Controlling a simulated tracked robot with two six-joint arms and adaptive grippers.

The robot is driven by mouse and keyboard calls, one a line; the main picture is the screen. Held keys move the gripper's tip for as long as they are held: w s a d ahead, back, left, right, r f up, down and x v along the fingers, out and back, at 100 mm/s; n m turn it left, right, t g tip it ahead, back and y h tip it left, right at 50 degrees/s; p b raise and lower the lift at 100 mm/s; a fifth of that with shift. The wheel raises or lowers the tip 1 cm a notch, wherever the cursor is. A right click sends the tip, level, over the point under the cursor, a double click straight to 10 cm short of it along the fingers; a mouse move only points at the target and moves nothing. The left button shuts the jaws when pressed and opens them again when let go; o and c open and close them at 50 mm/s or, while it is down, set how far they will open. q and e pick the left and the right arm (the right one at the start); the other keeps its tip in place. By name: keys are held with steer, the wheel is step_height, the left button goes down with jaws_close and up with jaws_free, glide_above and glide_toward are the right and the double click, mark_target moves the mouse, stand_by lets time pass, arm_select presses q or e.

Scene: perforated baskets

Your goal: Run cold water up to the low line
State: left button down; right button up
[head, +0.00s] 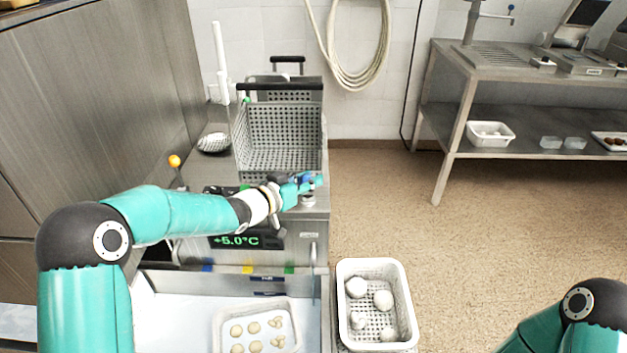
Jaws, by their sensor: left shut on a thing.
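My left gripper (304,185) reaches over the front right corner of the steel unit (212,173). It is shut on a small blue part (305,177), which looks like a tap handle and is mostly hidden by the fingers. A round metal knob (308,200) sits just below the fingers. A perforated basket (283,130) with a dark bar handle stands in the unit behind the gripper. A white upright pipe (220,60) rises at the unit's left. No water or low line can be made out. My right gripper is out of view; only part of that arm shows.
A white perforated basket (405,310) with pale lumps stands front right. A tray (218,335) of dough-like pieces lies front centre. A steel table (455,60) stands back right; the floor between is clear.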

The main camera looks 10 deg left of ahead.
arm_select(q)
steer(key=shift+a+f, duration=0.25)
steer(key=c, duration=0.9)
jaws_free()
steer(key=shift+w, duration=0.15)
steer(key=shift+o, duration=0.2)
steer(key=shift+d+r, duration=0.1)
steer(key=v, duration=1.2)
